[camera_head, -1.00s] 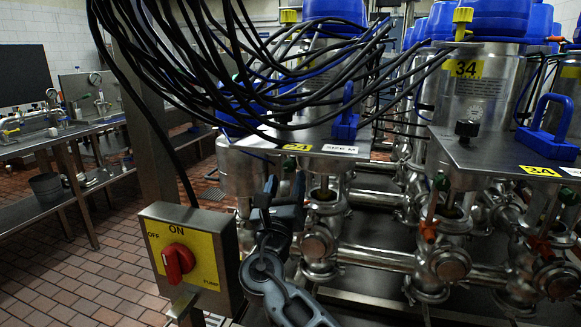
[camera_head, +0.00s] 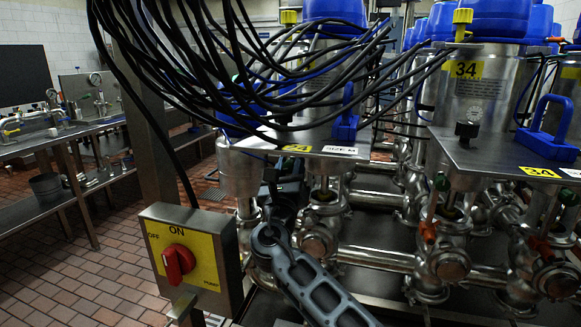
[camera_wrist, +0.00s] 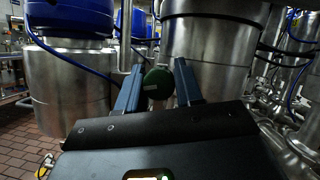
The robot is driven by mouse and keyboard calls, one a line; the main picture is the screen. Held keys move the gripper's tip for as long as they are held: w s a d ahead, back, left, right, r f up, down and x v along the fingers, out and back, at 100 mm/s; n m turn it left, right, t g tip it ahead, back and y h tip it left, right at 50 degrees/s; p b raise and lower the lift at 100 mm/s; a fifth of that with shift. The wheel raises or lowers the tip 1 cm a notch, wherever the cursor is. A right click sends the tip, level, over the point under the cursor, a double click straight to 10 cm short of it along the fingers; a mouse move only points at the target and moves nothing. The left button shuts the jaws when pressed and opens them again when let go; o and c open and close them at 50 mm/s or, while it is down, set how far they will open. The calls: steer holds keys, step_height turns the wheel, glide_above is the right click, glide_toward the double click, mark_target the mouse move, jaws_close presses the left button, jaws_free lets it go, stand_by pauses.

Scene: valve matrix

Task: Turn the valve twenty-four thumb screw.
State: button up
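The valve marked 24 has a small yellow label (camera_head: 297,148) on its metal plate (camera_head: 330,137) in the head view, with a steel body below. In the wrist view a round dark-green knob (camera_wrist: 157,83) shows between and beyond my fingertips; I take it for the thumb screw, but cannot read a label there. My gripper (camera_wrist: 158,80) is open, one blue-grey finger on each side of the knob. Whether a finger touches it I cannot tell. In the head view my arm and gripper (camera_head: 285,172) stand under the plate's left end and hide the knob.
A switch box with a red knob (camera_head: 178,262) stands left of my arm. Black cables (camera_head: 240,75) hang above the plate. Valve 34 (camera_head: 476,85) and steel pipes (camera_head: 375,259) crowd the right. In the wrist view large steel cylinders (camera_wrist: 72,85) flank the knob. The tiled floor is clear at left.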

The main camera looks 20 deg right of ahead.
steer(key=c, duration=0.5)
steer(key=shift+a+f+m+g+h+b, duration=0.1)
steer(key=shift+f+m+g+h+b, duration=0.15)
steer(key=shift+m+h+b, duration=0.45)
steer(key=shift+r+m, duration=0.2)
steer(key=shift+m, duration=0.3)
steer(key=o, duration=1)
steer(key=shift+c, duration=0.2)
